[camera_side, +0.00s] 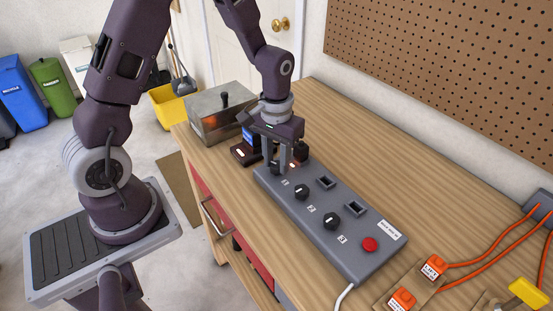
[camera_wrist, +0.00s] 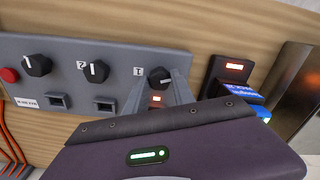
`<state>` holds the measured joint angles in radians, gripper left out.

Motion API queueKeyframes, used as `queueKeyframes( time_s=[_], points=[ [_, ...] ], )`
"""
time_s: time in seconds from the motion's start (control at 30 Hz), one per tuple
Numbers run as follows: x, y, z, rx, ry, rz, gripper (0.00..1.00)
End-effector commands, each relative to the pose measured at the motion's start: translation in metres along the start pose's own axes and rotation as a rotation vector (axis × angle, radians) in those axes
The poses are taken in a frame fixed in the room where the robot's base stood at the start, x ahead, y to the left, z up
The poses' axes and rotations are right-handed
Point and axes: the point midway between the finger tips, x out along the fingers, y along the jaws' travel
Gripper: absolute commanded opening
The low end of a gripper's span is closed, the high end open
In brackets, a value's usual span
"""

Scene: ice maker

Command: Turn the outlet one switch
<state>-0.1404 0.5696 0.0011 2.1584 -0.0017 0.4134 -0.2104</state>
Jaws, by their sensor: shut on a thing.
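The outlet one switch is a round black knob (camera_wrist: 159,76) beside the label "1" on a grey control box (camera_wrist: 120,55). In the side view the box (camera_side: 330,250) lies on the bench, and my gripper (camera_side: 281,163) is low over its far end. In the wrist view my gripper (camera_wrist: 158,86) has one finger on each side of the knob and is shut on it. The knob's pale mark lies nearly level in that view. A lit orange window (camera_wrist: 157,99) shows between the fingers. In the side view the fingers partly hide the knob.
Two more knobs (camera_side: 302,192) (camera_side: 331,221), dark sockets (camera_side: 325,182) and a red button (camera_side: 369,244) are on the box. A black device with a lit display (camera_wrist: 234,67) and a metal box (camera_side: 215,108) stand close beyond it. Orange cables (camera_side: 500,245) lie at right.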

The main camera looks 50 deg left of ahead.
Motion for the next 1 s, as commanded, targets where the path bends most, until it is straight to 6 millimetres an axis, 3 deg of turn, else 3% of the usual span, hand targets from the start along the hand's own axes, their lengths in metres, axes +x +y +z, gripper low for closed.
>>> queueKeyframes(
  time_s=[0.4,1.0],
  points=[
    [-0.0009,0.0006,-0.0001,0.275,0.001,0.001,0.0],
    [-0.0007,0.0005,-0.0001,0.372,0.001,0.0,0.0]
  ],
)
